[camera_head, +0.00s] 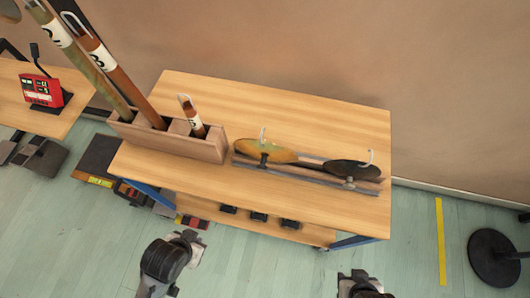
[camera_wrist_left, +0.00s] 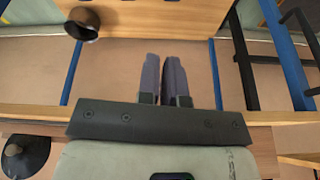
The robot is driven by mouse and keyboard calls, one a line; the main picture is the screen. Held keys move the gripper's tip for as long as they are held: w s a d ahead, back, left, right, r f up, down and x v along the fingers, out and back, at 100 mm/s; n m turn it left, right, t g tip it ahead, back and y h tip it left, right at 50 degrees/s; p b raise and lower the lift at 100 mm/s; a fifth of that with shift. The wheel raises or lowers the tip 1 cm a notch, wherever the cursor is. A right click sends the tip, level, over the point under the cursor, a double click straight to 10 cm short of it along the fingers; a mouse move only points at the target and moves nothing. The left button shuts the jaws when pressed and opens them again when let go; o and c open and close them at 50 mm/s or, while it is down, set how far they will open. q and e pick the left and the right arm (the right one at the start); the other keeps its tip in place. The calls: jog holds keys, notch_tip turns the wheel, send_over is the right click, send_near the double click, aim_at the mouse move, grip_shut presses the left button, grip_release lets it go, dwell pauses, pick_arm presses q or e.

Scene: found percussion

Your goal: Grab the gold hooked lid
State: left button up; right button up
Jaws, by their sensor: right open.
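The gold lid (camera_head: 268,152), with a pale hook standing up from its top, rests tilted on a low metal rail stand (camera_head: 300,180) on the wooden table. A dark lid (camera_head: 350,173), also hooked, sits just right of it on the same stand. My left gripper (camera_head: 190,245) is low in the head view, in front of the table and apart from the lids. In the left wrist view its fingers (camera_wrist_left: 163,80) are close together with nothing between them. My right gripper (camera_head: 365,283) is open at the bottom edge, well short of the lids and partly cut off.
A wooden box (camera_head: 190,147) with tall tubes (camera_head: 125,80) and a short tube (camera_head: 192,117) stands left of the lids. The table's right end (camera_head: 365,125) and back are clear. A red device (camera_head: 42,90) sits on another table at left. A black round base (camera_head: 493,255) stands at right.

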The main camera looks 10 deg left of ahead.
pick_arm(q)
jog(key=o, duration=0.9)
jog(key=shift+o, duration=1.3)
